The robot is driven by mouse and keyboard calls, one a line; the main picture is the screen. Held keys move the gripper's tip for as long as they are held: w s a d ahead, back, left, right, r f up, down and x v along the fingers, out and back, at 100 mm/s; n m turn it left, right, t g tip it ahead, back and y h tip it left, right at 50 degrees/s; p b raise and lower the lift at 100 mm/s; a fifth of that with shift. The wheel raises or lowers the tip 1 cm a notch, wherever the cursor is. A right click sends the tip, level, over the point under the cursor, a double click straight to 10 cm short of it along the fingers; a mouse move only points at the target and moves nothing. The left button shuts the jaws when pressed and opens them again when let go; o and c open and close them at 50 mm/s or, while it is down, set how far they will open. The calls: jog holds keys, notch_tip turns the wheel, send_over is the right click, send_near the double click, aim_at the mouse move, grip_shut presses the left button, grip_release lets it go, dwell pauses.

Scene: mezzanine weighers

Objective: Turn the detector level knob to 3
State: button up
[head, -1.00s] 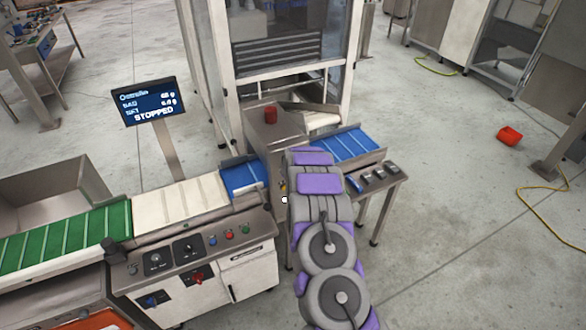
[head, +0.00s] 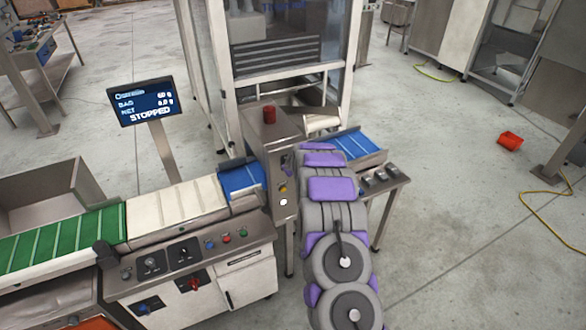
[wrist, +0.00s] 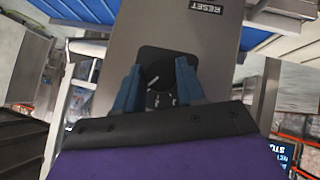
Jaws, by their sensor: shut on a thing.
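The detector level knob (wrist: 161,73) is a dark round knob on a black square plate in the wrist view, on a steel panel. A light pointer mark shows on it; the scale numbers are too small to read. My gripper (wrist: 157,80) has one blue finger on each side of the knob and is shut on it. The steel detector cabinet (head: 276,140) stands at the middle of the head view. My arm reaches to its right side there, and the gripper and knob cannot be made out clearly.
A RESET label (wrist: 206,7) sits on the same panel, upside down. A screen (head: 143,102) reading STOPPED and the conveyor (head: 180,206) stand left. A short blue belt (head: 357,144) lies behind my arm.

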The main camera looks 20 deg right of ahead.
jog(key=shift+s+f+y+b, duration=0.15)
jog(key=shift+f+y+b, duration=0.25)
jog(key=shift+b, duration=1.05)
jog(key=shift+r+b, duration=0.2)
jog(key=shift+b, duration=0.35)
jog(key=o, duration=0.8)
jog(key=shift+w, duration=0.2)
jog(key=shift+o, duration=1.3)
jog(key=shift+r, duration=0.1)
jog(key=p+v, duration=0.2)
jog(key=v, duration=1.5)
jog(key=shift+s+d+r, duration=0.1)
jog(key=shift+r, duration=0.05)
